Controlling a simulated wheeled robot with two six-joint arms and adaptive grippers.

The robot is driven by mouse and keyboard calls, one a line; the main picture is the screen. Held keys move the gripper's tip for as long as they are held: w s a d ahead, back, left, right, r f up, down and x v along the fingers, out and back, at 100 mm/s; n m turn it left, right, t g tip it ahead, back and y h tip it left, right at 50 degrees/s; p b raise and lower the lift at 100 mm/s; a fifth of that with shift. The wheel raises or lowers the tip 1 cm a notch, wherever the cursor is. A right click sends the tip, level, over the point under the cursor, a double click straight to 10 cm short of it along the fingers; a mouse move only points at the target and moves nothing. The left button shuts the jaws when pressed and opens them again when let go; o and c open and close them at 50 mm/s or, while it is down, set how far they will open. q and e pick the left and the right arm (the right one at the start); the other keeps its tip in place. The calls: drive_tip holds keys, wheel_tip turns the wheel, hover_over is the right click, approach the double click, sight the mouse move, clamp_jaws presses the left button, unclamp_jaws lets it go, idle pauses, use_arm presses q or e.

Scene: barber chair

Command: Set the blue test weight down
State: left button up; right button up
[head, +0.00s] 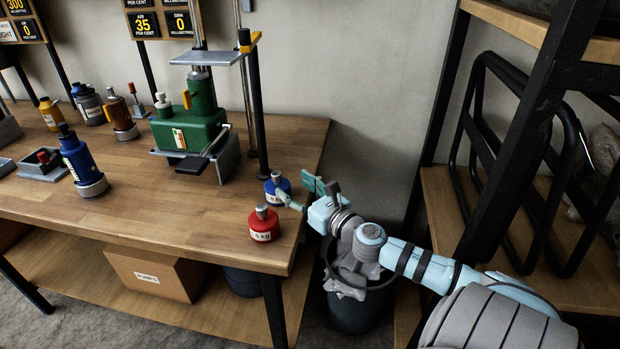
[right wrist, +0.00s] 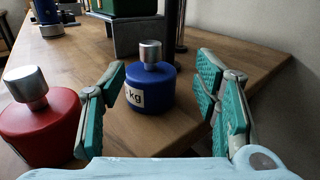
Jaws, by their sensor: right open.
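The blue test weight (head: 279,190), a short cylinder with a silver knob and a kg label, stands upright on the wooden bench (head: 225,215) near its right end. In the right wrist view, the blue weight (right wrist: 152,92) shows ahead between the two teal finger pads. My right gripper (head: 301,190) is open and reaches in from the right, close to the weight. In the right wrist view the gripper (right wrist: 162,72) holds nothing, with a gap right of the weight; whether the left finger touches it I cannot tell. My left gripper is not in view.
A red weight (head: 263,225) stands just in front of the blue one, beside my left-hand finger in the wrist view. A green press (head: 190,125) stands behind on the bench. A bin (head: 355,300) is below my right arm, with a shelf (head: 440,205) to the right.

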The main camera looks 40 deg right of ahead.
drive_tip(key=s+p, duration=0.1)
drive_tip(key=s, duration=0.5)
drive_tip(key=s+d+f+m+g+h, duration=0.2)
drive_tip(key=d+f+m+g+h, duration=0.15)
drive_tip(key=d+f+m, duration=0.45)
drive_tip(key=s+d+f+m+g+h, duration=0.1)
drive_tip(key=s+d+f+m+g, duration=0.15)
drive_tip(key=s+f+m, duration=0.6)
drive_tip(key=s+d+f+m+g+h, duration=0.1)
drive_tip(key=s+f+g, duration=0.2)
drive_tip(key=f, duration=1)
drive_tip(key=s+a+f+m+g+y, duration=0.1)
drive_tip(key=s+a+f+m+g, duration=0.2)
drive_tip(key=s+a+f+m, duration=0.35)
drive_tip(key=s+a+f+m+g+y, duration=0.2)
drive_tip(key=s+a+f+m, duration=0.25)
drive_tip(key=s+f, duration=0.4)
drive_tip(key=s+a+f+m+g+y, duration=0.1)
drive_tip(key=s+a+f+m, duration=0.2)
drive_tip(key=a, duration=0.4)
drive_tip(key=s+a+f+m+g+y, duration=0.1)
drive_tip(key=s+a+f+m, duration=0.3)
drive_tip(key=a, duration=0.4)
drive_tip(key=shift+s+a+f+g+y, duration=0.35)
drive_tip(key=shift+s+f, duration=0.2)
drive_tip(key=shift+s, duration=0.5)
